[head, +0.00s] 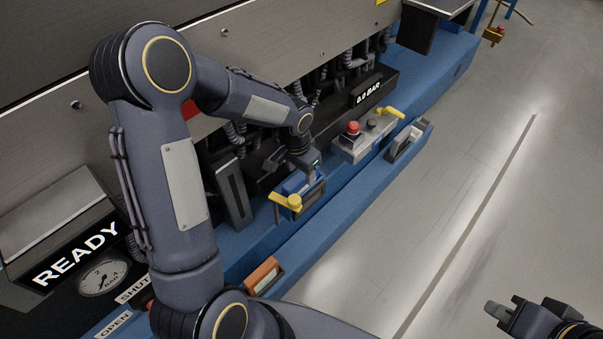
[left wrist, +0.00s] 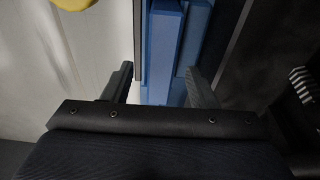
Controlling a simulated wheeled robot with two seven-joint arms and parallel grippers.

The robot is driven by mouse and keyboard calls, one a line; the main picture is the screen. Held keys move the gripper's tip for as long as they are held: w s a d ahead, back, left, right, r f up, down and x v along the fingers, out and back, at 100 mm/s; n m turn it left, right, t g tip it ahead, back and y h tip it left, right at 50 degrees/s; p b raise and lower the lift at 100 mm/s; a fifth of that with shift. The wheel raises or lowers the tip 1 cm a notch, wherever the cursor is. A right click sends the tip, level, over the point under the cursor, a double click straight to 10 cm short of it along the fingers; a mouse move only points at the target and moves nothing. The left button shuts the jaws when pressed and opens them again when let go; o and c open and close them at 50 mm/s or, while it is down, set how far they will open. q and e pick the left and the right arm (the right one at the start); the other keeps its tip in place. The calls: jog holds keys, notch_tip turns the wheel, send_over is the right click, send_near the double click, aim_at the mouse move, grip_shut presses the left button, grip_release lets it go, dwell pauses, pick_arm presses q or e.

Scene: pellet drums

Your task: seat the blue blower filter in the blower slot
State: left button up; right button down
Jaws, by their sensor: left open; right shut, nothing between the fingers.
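The blue blower filter (head: 297,183) stands at a housing on the blue ledge, just behind a yellow lever (head: 287,201). I cannot tell how deep it sits in the housing. My left gripper (head: 313,173) is right above it with the fingers open. In the left wrist view a blue block, seemingly the filter (left wrist: 163,45), shows between and beyond the two open fingers (left wrist: 160,85); I see no grip on it. My right gripper (head: 497,311) is shut and empty over the floor at lower right.
An orange-framed part (head: 263,274) sits on the ledge at lower left. A grey box (head: 352,146) with a red button and a yellow handle (head: 391,112) stands to the right, near a grey part (head: 405,143) in a blue holder. Hoses run behind.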

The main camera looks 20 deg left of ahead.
pick_arm(q)
jog(key=r, duration=0.1)
jog(key=r+p, duration=0.1)
jog(key=r, duration=0.1)
jog(key=shift+s+r, duration=0.2)
jog(key=shift+r, duration=0.1)
jog(key=shift+a+r, duration=0.1)
jog(key=shift+r, duration=0.05)
jog(key=shift+s+r, duration=0.15)
jog(key=s+d+r+n+t+h, duration=0.1)
jog(key=s+r+n, duration=0.1)
jog(key=s+r, duration=0.35)
jog(key=s+d+r+n+t+h, duration=0.1)
jog(key=s+r+n+t, duration=0.15)
jog(key=s, duration=0.65)
jog(key=s+r+n+t+h, duration=0.1)
jog(key=s+r, duration=0.4)
jog(key=s, duration=0.3)
notch_tip(320, 180, up, 26)
jog(key=p, duration=2.6)
jog(key=shift+d, duration=0.15)
